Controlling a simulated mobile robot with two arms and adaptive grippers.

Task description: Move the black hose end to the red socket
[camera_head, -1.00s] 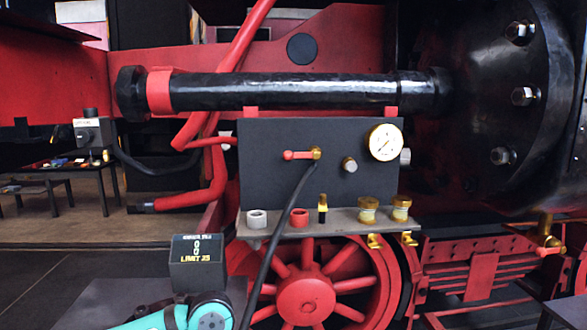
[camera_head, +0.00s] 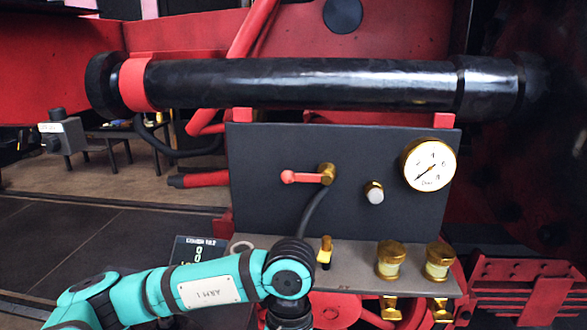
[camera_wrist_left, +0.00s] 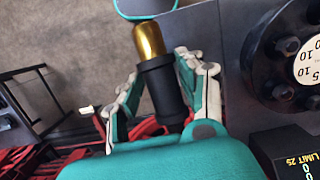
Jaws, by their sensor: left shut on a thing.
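My left gripper (camera_wrist_left: 160,100) is shut around a black cylinder with a brass tip, which looks like the black hose end (camera_wrist_left: 160,85). In the head view its fingers are out of sight below my teal arm, which crosses in front of the shelf. The black hose (camera_head: 314,210) drops from the brass valve (camera_head: 327,174) on the dark panel and passes behind my arm. The red socket is hidden behind my arm in the head view. A pale ring socket (camera_head: 241,245) shows partly at the shelf's left end. My right gripper is not in view.
The shelf (camera_head: 365,268) carries a small brass-and-black fitting (camera_head: 325,252) and two brass-capped cups (camera_head: 391,260). A gauge (camera_head: 429,165) and a red lever (camera_head: 302,177) are on the panel (camera_head: 270,150). A black pipe (camera_head: 300,83) runs above. A small display (camera_head: 197,250) stands left, partly covered.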

